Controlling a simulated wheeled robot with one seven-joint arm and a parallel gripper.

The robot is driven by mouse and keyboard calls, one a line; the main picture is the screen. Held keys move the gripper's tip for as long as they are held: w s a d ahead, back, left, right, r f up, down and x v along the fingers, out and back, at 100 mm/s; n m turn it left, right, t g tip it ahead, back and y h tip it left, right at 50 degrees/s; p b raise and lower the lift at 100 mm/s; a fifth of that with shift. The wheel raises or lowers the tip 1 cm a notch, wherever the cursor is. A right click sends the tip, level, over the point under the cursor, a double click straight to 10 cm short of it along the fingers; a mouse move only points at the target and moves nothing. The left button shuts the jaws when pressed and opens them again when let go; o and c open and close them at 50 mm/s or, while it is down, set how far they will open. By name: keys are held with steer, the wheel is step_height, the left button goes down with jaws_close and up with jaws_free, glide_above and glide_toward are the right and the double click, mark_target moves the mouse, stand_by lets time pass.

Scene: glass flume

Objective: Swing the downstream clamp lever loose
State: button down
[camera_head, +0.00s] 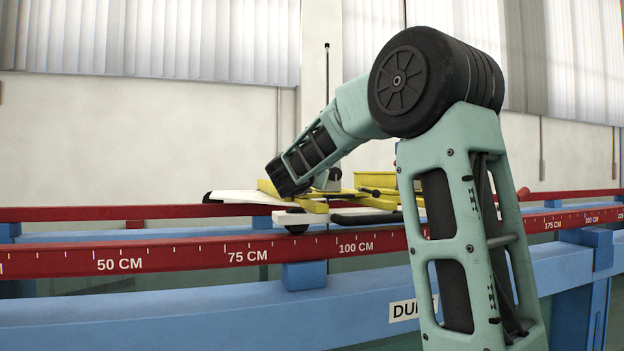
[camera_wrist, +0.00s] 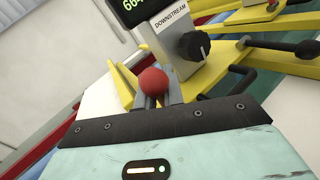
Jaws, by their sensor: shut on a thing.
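In the wrist view, my gripper (camera_wrist: 160,92) is shut on a red ball knob (camera_wrist: 153,81), which sits between its two grey fingers. The knob looks like the end of the clamp lever; the rest of the lever is hidden. Just beyond it stands a grey unit labelled DOWNSTREAM (camera_wrist: 180,32) with a dark dial and a green-digit display. In the head view, my arm reaches down to the yellow carriage frame (camera_head: 365,201), and my fingers and the held knob cannot be made out.
Yellow bars (camera_wrist: 230,60) and a black handle (camera_wrist: 240,82) lie close right of my gripper. Another red knob (camera_head: 523,193) shows right of my arm. The red scale rail (camera_head: 200,254) and blue flume beam (camera_head: 200,310) run across the front.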

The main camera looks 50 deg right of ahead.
steer(key=shift+s+a+f+m+t+h+b, duration=0.25)
steer(key=shift+s+m+h+b, duration=0.35)
steer(key=shift+b, duration=3.95)
steer(key=b, duration=0.3)
steer(key=shift+w+r+t+h, duration=0.15)
steer(key=shift+t+h, duration=0.1)
steer(key=shift+h, duration=0.15)
steer(key=shift+r, duration=0.15)
steer(key=c, duration=1.5)
jaws_free()
steer(key=shift+s+a+f, duration=0.2)
steer(key=shift+a+f, duration=0.1)
steer(key=b+v, duration=0.6)
steer(key=v, duration=1)
steer(key=shift+a, duration=0.4)
